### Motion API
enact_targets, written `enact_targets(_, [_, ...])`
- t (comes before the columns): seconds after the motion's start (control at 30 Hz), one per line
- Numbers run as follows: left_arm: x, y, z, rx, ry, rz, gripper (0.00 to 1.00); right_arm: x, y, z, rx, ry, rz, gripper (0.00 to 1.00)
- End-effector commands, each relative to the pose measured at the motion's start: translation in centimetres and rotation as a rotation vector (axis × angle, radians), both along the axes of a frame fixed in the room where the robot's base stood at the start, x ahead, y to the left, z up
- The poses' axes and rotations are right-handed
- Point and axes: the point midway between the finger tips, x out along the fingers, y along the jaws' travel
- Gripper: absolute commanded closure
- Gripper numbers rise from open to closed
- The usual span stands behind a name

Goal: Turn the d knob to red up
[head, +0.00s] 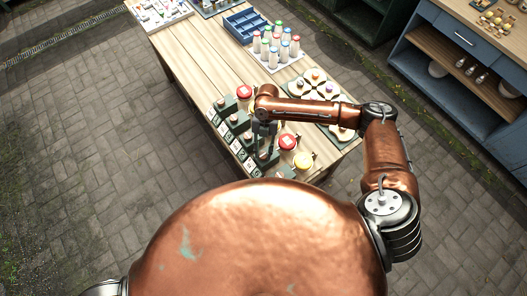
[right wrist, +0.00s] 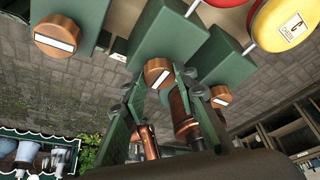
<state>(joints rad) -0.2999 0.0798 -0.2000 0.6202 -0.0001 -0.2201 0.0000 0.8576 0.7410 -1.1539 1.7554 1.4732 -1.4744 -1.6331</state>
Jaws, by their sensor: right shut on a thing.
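A row of green boxes (head: 229,124) with copper knobs stands along the left edge of the wooden table. My right gripper (head: 265,142) reaches down over the near part of this row. In the right wrist view, the gripper's fingers (right wrist: 156,88) are shut on the middle copper knob (right wrist: 157,73), one on each side. A white bar on this knob's face is tilted. No red mark shows on its visible face. I cannot read which letter belongs to it. My left gripper is not in view.
Neighbouring copper knobs sit close by, one on the left (right wrist: 57,37) and one on the right (right wrist: 220,95). A tray of bottles (head: 272,58) stands farther back.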

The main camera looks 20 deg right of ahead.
Motion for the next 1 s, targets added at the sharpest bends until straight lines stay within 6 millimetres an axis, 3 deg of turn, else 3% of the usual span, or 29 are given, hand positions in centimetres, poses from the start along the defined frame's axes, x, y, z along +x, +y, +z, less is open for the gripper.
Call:
enact_targets(0.2, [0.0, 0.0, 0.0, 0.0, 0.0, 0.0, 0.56, 0.0, 0.0, 0.0, 0.001, -0.001, 0.001, 0.98])
enact_targets(0.23, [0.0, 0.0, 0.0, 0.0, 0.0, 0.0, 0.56, 0.0, 0.0, 0.0, 0.001, -0.001, 0.001, 0.73])
enact_targets(0.47, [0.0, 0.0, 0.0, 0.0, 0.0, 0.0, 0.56, 0.0, 0.0, 0.0, 0.001, 0.0, 0.0, 0.57])
enact_targets(0.77, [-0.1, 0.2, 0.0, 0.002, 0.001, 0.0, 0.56, 0.1, 0.0, 0.1, 0.0, 0.0, -0.001, 0.56])
enact_targets(1.0, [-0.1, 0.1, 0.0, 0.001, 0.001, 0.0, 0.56, 1.2, -0.5, 2.9, 0.0, -0.004, -0.002, 0.56])
